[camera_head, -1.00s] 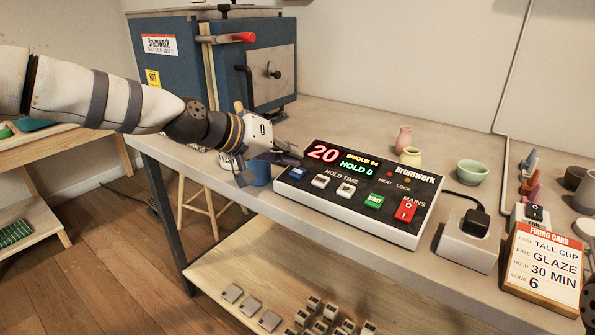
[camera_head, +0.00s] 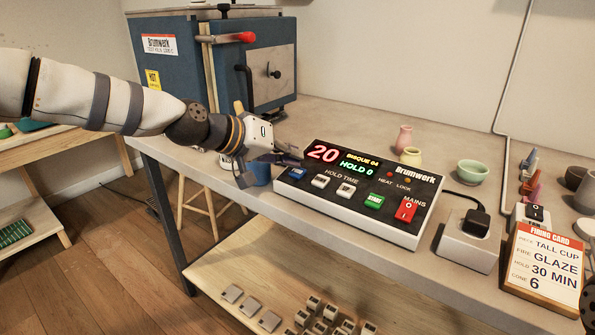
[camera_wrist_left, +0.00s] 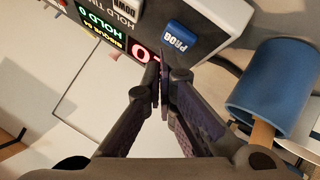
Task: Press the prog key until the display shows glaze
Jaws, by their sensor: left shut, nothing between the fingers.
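The kiln controller (camera_head: 345,225) is a dark-faced white box on the bench; its display (camera_head: 342,160) reads 20, BISQUE 04 and HOLD 0. The blue prog key (camera_head: 298,174) is at its left end, and its PROG label reads upside down in the left wrist view (camera_wrist_left: 183,38). My left gripper (camera_head: 292,158) is shut and empty, its fingertips just behind the prog key near the display's left end. In the left wrist view the closed fingertips (camera_wrist_left: 163,62) appear beside the key, apart from it in the picture.
A blue cup (camera_head: 259,174) with tools stands left of the controller, close to my left gripper. White hold and time keys, a green key (camera_head: 373,202) and a red mains switch (camera_head: 406,210) sit along the panel. A firing card (camera_head: 543,268) reads GLAZE, 30 MIN, cone 6.

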